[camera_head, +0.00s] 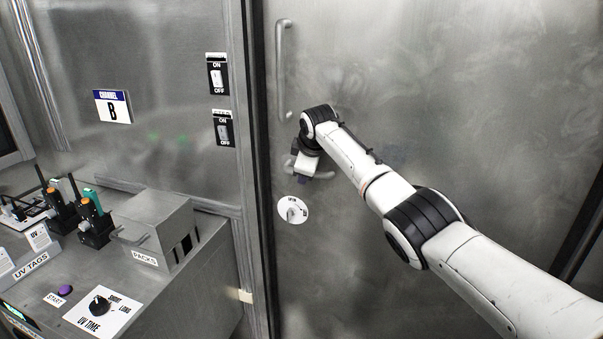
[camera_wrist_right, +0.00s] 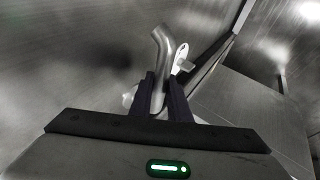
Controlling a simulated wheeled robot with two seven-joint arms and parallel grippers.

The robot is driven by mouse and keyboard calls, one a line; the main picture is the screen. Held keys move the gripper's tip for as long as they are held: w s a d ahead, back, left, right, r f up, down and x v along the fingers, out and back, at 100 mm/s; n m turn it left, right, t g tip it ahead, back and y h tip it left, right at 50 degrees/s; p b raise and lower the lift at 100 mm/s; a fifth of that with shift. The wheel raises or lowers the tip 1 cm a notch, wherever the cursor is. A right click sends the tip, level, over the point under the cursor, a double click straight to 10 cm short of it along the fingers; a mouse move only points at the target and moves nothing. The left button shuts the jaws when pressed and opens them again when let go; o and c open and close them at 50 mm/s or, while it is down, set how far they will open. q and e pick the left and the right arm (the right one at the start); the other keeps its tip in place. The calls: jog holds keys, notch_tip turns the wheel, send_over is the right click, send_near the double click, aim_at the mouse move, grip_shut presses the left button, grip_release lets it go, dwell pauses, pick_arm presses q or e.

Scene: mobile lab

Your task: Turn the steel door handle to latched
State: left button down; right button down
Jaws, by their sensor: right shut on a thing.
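The steel door handle (camera_head: 325,175) is a short bent lever on the large steel door (camera_head: 450,100). In the head view it lies roughly level, and my gripper covers its middle. My right gripper (camera_head: 304,178) is shut on it. In the right wrist view the bent steel tube of the handle (camera_wrist_right: 160,48) comes up between the two dark fingers (camera_wrist_right: 163,95), which press on it from both sides. My left gripper is not in view.
A vertical pull bar (camera_head: 281,70) is above the handle. A round white plate with a small knob (camera_head: 293,209) is just below. At left are wall switches (camera_head: 217,76), a grey PACKS box (camera_head: 155,230) and a bench with a UV TIME dial (camera_head: 98,304).

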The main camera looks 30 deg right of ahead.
jog(key=c, duration=1.7)
grip_release()
jog(key=shift+w+a, duration=0.1)
jog(key=shift+o, duration=0.2)
jog(key=b+v, duration=0.1)
jog(key=v, duration=0.9)
jog(key=shift+r, duration=0.15)
